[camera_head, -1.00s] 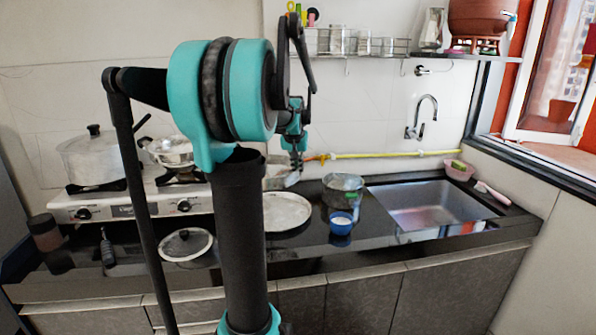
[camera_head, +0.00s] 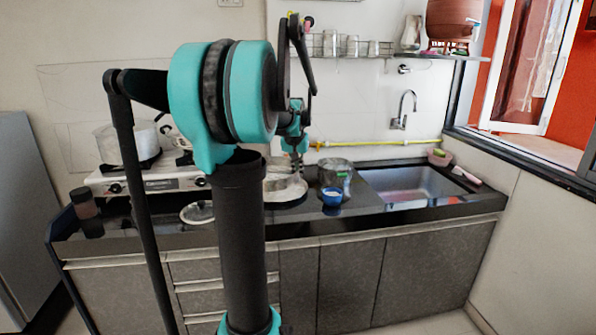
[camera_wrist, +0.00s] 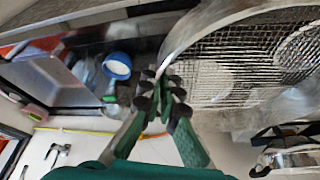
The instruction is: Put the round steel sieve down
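The round steel sieve (camera_wrist: 240,55) fills the upper right of the wrist view, with its wire mesh and curved metal rim showing. My gripper (camera_wrist: 165,90) has its dark fingertips close together at the sieve's near rim and is shut on it. In the head view my gripper (camera_head: 298,160) hangs over the counter, pointing down. The sieve (camera_head: 280,168) shows there as a pale metal shape beside it, partly hidden by my arm. A round steel plate (camera_head: 290,197) lies on the counter below; the gap between sieve and plate is unclear.
A steel pot (camera_head: 336,174) and a small blue bowl (camera_head: 332,196) stand just right of the plate. The sink (camera_head: 425,187) is farther right. The gas stove (camera_head: 120,180) with cookware and a glass lid (camera_head: 197,212) are left. The dark counter edge (camera_head: 400,217) runs in front.

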